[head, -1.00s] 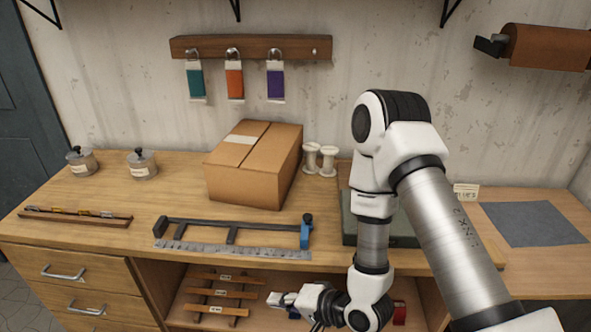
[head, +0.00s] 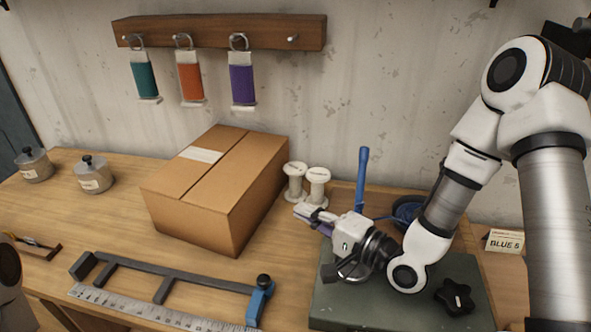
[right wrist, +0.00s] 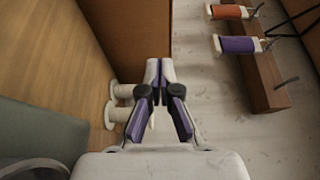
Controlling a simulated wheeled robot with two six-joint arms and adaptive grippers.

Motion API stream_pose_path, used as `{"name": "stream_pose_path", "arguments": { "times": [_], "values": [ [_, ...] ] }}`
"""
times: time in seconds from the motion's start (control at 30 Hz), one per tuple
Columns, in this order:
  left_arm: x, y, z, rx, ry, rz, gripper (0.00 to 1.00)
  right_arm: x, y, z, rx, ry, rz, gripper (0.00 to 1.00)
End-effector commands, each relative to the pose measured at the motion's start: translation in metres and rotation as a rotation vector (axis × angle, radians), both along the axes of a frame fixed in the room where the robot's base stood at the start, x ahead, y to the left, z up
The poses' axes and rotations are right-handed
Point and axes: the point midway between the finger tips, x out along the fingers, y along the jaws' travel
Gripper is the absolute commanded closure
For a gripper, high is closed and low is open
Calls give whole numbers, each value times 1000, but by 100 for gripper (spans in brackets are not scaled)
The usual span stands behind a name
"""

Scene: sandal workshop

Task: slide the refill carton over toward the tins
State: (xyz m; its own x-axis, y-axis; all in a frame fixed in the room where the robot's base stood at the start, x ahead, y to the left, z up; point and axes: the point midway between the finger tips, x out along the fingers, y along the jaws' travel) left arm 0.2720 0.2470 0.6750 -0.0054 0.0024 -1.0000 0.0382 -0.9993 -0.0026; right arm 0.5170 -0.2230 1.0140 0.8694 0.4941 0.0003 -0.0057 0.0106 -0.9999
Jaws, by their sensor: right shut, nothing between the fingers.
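The refill carton (head: 205,200) is a closed brown cardboard box on the bench, with a pale label on its top. Its side also shows in the right wrist view (right wrist: 128,38), ahead of the fingers. Two metal tins, one (head: 93,174) nearer the carton and one (head: 33,164) farther left, stand apart to its left. My right gripper (head: 303,212) is shut and empty, just right of the carton by the spools, and shows in the right wrist view (right wrist: 160,68). Whether it touches the carton cannot be told. My left gripper is not in view.
A dark clamp frame (head: 165,279) and a ruler (head: 150,308) lie in front. A green-grey plate (head: 340,308) with a black knob (head: 454,297) lies right. The bench between carton and tins is clear.

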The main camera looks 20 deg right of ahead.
Motion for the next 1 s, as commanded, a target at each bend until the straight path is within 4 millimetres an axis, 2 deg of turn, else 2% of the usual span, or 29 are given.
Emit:
{"name": "stream_pose_path", "arguments": {
  "times": [0.13, 0.27, 0.5, 0.63, 0.8, 1.0],
  "values": [
    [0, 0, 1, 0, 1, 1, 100, 5, 3, 0, -4, 0, 1, 100],
    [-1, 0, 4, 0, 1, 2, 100, 19, 12, 1, -8, -2, 5, 100],
    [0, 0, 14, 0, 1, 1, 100, 62, 37, 2, -7, -2, 5, 100],
    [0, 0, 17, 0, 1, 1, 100, 79, 45, 1, -4, -1, 2, 100],
    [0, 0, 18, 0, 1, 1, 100, 87, 50, 0, -1, 0, 0, 100],
    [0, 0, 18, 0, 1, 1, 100, 87, 50, -1, 0, 1, 0, 100]
  ]
}}
